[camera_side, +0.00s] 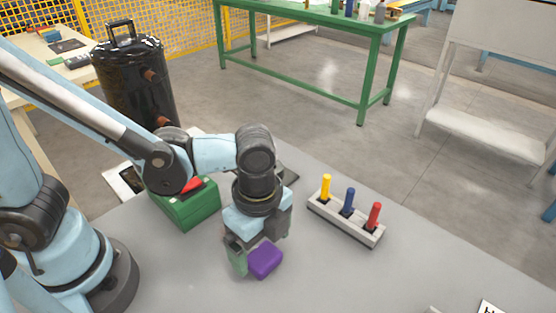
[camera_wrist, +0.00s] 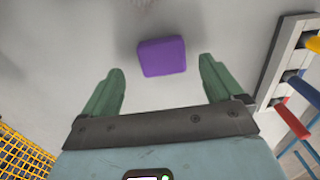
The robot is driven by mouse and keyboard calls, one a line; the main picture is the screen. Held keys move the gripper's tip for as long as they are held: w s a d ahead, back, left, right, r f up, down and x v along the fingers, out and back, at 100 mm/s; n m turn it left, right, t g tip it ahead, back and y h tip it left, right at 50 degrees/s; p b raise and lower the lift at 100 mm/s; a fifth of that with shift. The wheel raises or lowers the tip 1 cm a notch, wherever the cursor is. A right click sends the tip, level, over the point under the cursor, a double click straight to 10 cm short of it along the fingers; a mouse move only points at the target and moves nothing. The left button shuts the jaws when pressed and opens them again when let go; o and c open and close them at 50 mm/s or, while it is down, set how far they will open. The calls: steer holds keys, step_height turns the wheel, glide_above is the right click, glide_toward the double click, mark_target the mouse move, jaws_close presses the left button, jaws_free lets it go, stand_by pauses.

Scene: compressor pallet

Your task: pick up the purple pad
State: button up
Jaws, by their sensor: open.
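The purple pad (camera_side: 265,260) is a small rounded block on the grey table, just by my gripper's fingers in the side view. My gripper (camera_side: 249,258) points down and is open, with nothing between the fingers. In the side view one green finger shows left of the pad; the other is hidden. I cannot tell exactly how high the fingertips are above the table.
A grey rack (camera_side: 333,219) with yellow, blue and red handles stands right of my gripper. A green box (camera_side: 188,208) with a red item on top is at the left. The table's front right is mostly clear.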

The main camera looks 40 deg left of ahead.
mark_target(263, 255)
steer(key=shift+w+f, duration=0.15)
steer(key=shift+f, duration=1.8)
steer(key=c, duration=1.2)
steer(key=shift+r, duration=0.15)
steer(key=shift+r, duration=0.55)
step_height(263, 255, up, 2)
steer(key=shift+r, duration=0.15)
steer(key=s+d+r, duration=0.1)
steer(key=s+r, duration=0.1)
steer(key=s, duration=0.1)
steer(key=s+d+r, duration=0.2)
steer(key=s+r, duration=0.1)
steer(key=s, duration=0.1)
steer(key=s+d+r, duration=0.1)
steer(key=s+r, duration=0.1)
steer(key=s, duration=0.1)
steer(key=shift+s+d+r, duration=0.15)
steer(key=shift+s+d, duration=0.05)
steer(key=shift+s, duration=0.2)
